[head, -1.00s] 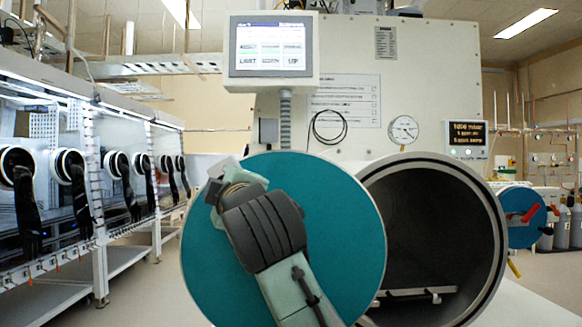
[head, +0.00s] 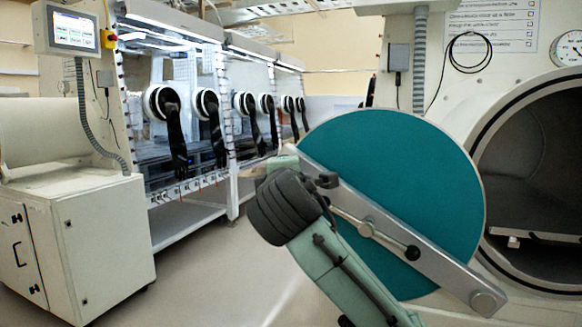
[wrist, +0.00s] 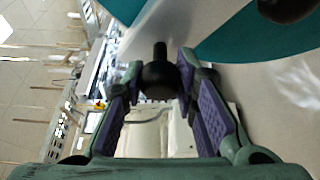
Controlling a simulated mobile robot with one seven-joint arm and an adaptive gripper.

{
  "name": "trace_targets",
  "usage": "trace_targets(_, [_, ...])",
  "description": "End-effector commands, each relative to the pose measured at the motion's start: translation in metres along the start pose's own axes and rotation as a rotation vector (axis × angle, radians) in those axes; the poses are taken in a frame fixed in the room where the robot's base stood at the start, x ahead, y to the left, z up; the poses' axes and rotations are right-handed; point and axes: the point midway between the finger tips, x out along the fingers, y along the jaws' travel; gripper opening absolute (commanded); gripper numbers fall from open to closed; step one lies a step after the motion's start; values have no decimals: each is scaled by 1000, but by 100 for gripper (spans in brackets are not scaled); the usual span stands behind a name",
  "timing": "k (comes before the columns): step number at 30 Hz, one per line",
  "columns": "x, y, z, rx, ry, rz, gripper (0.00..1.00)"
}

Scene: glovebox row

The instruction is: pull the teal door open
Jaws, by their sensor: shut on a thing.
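The teal door (head: 405,160) is a round disc with a grey metal bar (head: 440,268) slanting across its face. It stands swung out from the round chamber opening (head: 545,165), which is partly uncovered at the right. A rod handle (head: 350,216) with black ball ends crosses the bar. My gripper (head: 324,183) is at the handle's upper left end in the head view. In the wrist view, my gripper (wrist: 160,72) has its purple-padded fingers shut on a black ball knob (wrist: 158,82); the teal door (wrist: 245,38) shows beside it.
A white cabinet (head: 100,245) with a screen (head: 73,27) stands at the left. A row of gloveboxes with black gloves (head: 176,130) runs behind. Floor (head: 215,270) between cabinet and door is clear. A pressure gauge (head: 568,47) is at the upper right.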

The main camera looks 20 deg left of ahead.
Motion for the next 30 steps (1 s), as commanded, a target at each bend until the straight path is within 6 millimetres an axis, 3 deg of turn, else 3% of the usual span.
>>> trace_targets(8, [0,0,0,0,1,-1,0])
trace_targets(9, [0,0,0,0,1,-1,29])
trace_targets(17, [0,0,0,0,0,-1,46])
trace_targets(26, [0,0,0,0,0,0,48])
trace_targets(30, [-10,1,0,0,0,2,48])
